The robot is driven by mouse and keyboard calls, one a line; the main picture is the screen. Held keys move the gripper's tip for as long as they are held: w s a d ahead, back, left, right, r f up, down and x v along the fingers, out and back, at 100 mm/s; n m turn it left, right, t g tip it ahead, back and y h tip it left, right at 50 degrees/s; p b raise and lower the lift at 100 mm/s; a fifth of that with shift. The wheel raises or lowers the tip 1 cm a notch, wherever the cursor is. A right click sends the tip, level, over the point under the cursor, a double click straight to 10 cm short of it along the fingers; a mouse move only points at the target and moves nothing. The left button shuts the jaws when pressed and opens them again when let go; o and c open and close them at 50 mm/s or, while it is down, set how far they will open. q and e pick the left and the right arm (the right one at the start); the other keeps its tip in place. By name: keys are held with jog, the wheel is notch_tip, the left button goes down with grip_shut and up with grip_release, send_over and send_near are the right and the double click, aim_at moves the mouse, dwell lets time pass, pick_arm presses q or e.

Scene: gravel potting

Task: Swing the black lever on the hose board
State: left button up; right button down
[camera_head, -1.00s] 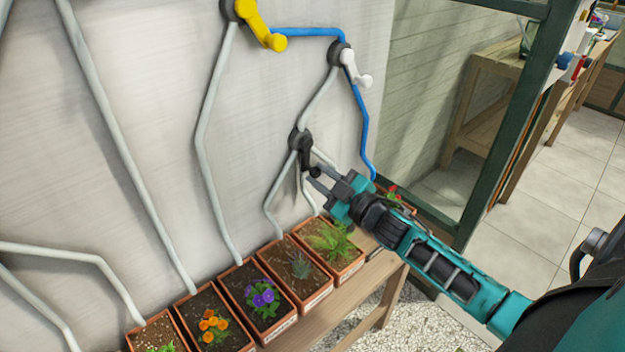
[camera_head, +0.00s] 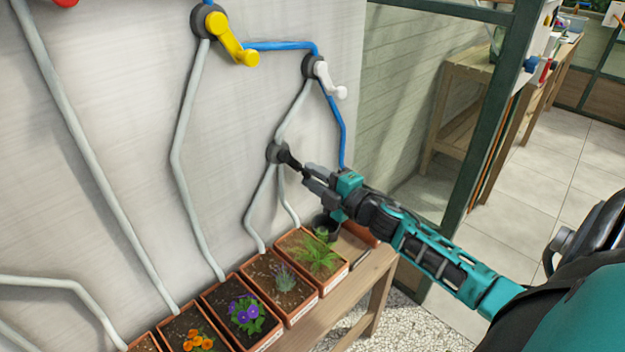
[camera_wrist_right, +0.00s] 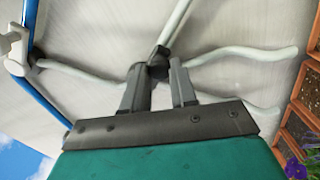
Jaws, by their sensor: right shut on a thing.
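The black lever (camera_head: 291,160) sits on a dark round hub (camera_head: 277,153) on the pale hose board (camera_head: 130,120). It points right and slightly down from the hub. My right gripper (camera_head: 306,175) is shut on its free end. In the right wrist view the two fingers (camera_wrist_right: 159,90) stand either side of the black lever (camera_wrist_right: 158,70); part of it is hidden between them. Grey hoses run up and down from this hub. My left gripper is not in view.
A yellow lever (camera_head: 235,45) and a white lever (camera_head: 330,82) sit higher on the board, joined by a blue hose (camera_head: 275,45). Planters with flowers, including a purple one (camera_head: 245,314), stand on a wooden bench (camera_head: 368,290) below. A green frame post (camera_head: 487,130) stands to the right.

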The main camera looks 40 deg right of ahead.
jog(key=shift+d+r, duration=0.1)
dwell(0.5)
jog(key=c, duration=0.9)
grip_release()
jog(key=shift+s, duration=0.15)
jog(key=s+d, duration=0.1)
jog(key=s, duration=1.1)
jog(key=shift+s+d, duration=0.25)
jog(key=shift+d, duration=0.15)
